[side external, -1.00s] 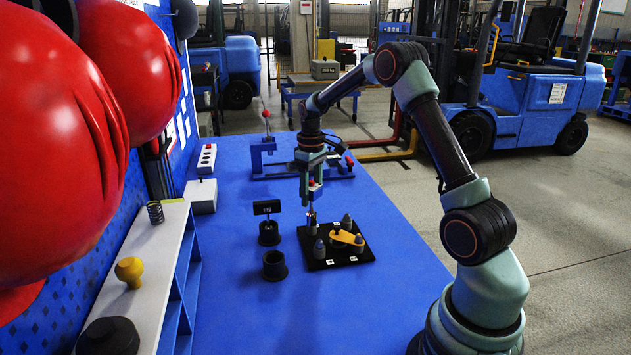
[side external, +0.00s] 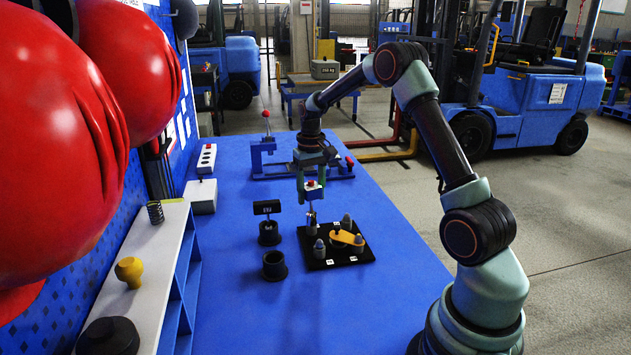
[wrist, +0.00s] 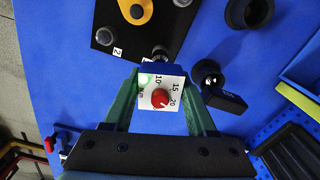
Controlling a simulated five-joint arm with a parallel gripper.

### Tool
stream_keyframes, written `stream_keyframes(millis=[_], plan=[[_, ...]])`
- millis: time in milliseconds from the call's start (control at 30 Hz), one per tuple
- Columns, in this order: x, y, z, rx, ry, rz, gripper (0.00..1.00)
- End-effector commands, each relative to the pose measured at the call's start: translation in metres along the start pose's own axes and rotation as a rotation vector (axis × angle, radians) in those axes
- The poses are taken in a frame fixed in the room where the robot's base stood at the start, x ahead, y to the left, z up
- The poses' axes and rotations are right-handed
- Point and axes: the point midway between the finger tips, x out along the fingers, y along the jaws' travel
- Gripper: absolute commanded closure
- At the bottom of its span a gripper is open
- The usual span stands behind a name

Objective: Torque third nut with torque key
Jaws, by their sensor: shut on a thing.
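My gripper (side external: 312,188) is shut on the torque key (side external: 313,194), a small tool with a white dial face and red knob. The wrist view shows the key's dial (wrist: 160,97) between my green fingers, with 10, 15 and 20 marked and a green light lit. The key is upright, its shaft down over a grey nut (wrist: 160,52) at the back left corner of the black plate (side external: 366,257); exact seating cannot be told. Other grey nuts (side external: 319,250) and a yellow arm piece (side external: 343,237) are on the plate.
A clamp with a red-tipped lever (side external: 265,145) is behind. A white shelf (side external: 160,255) lines the left. The blue table is clear in front.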

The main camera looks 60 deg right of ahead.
Motion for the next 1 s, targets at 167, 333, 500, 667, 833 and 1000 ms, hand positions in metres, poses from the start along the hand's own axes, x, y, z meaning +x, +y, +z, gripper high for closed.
stream_keyframes(millis=[167,333,500,667,833,1000], plan=[[-0.003,0.000,-0.001,-0.002,0.002,0.000,1.00],[-0.011,0.000,-0.001,-0.003,0.003,0.000,1.00],[-0.018,0.000,-0.001,-0.004,0.002,0.000,1.00],[-0.025,0.000,-0.001,-0.004,0.003,0.000,1.00],[-0.034,0.000,-0.001,-0.004,0.003,0.000,1.00],[-0.040,0.000,-0.001,-0.004,0.003,0.000,1.00]])
